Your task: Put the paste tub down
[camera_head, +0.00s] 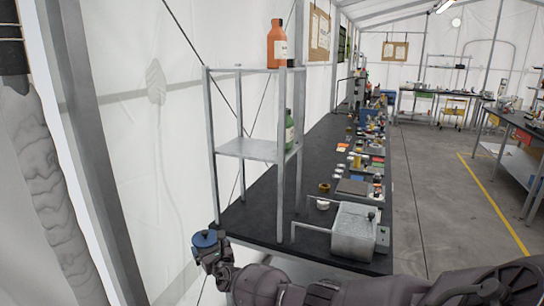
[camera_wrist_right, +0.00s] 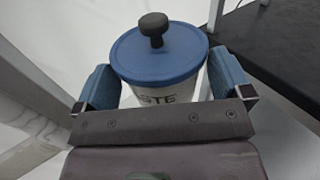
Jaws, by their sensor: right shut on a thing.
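The paste tub (camera_wrist_right: 165,62) has a blue lid with a dark knob and a white body with dark lettering, partly hidden by the gripper in the right wrist view. It also shows in the head view as a small blue-topped tub (camera_head: 204,239). My right gripper (camera_wrist_right: 165,88) is shut on the tub, one blue-padded finger on each side. In the head view my right gripper (camera_head: 207,252) holds the tub upright just left of the near end of the black bench (camera_head: 262,207), beside a shelf leg. My left gripper is not in view.
A metal shelf rack (camera_head: 250,149) stands on the bench's near end, with an orange bottle (camera_head: 277,45) on top and a green bottle (camera_head: 289,131) on the middle shelf. A metal box (camera_head: 354,232) sits at the bench's near right. Bare black surface lies between rack and box.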

